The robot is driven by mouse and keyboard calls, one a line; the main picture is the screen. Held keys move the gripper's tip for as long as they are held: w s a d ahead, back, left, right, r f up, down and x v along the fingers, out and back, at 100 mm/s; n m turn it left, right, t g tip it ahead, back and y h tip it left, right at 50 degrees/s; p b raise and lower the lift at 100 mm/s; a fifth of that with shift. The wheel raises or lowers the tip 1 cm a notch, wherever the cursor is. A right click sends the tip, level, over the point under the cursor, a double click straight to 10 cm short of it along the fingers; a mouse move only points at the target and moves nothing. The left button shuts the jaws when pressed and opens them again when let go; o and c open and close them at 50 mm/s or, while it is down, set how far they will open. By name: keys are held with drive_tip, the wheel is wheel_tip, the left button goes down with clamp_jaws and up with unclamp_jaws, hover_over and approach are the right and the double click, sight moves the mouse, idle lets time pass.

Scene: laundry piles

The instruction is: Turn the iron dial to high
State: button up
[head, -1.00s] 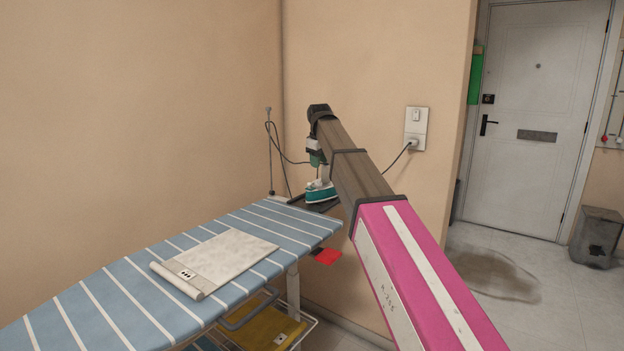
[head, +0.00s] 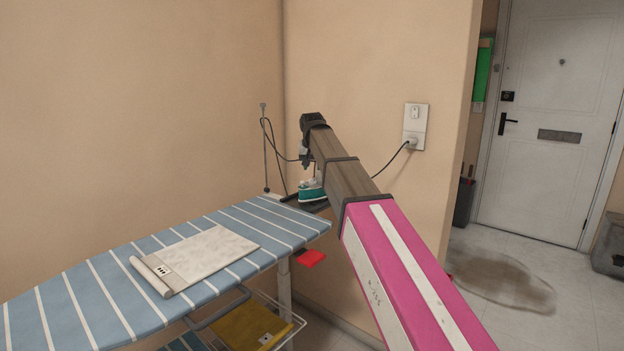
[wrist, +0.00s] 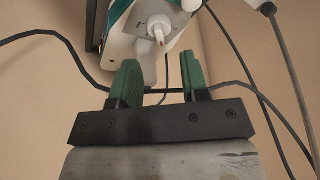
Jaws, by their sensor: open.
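The teal and white iron (head: 312,191) rests at the far end of the ironing board, partly hidden by my arm. In the wrist view the iron (wrist: 125,42) shows its white upper side. Its round white dial (wrist: 159,29) carries a small reddish pointer line. I cannot read any setting marks. My gripper (wrist: 160,72) has its two green fingers apart and empty, just short of the dial, which lies beyond and between the fingertips. In the head view my gripper (head: 304,159) is small and partly hidden, above the iron.
The striped ironing board (head: 75,289) carries a folded pale cloth (head: 210,255). A wall socket (head: 416,126) has a plugged-in cord (head: 392,164). Dark cords cross the wrist view behind the fingers. A dark wet patch (head: 495,280) lies on the floor.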

sight(313, 181)
drive_tip(key=x, duration=0.6)
drive_tip(key=shift+w+f, duration=0.15)
drive_tip(key=shift+f, duration=0.05)
drive_tip(key=shift+c, duration=0.3)
drive_tip(key=c, duration=0.6)
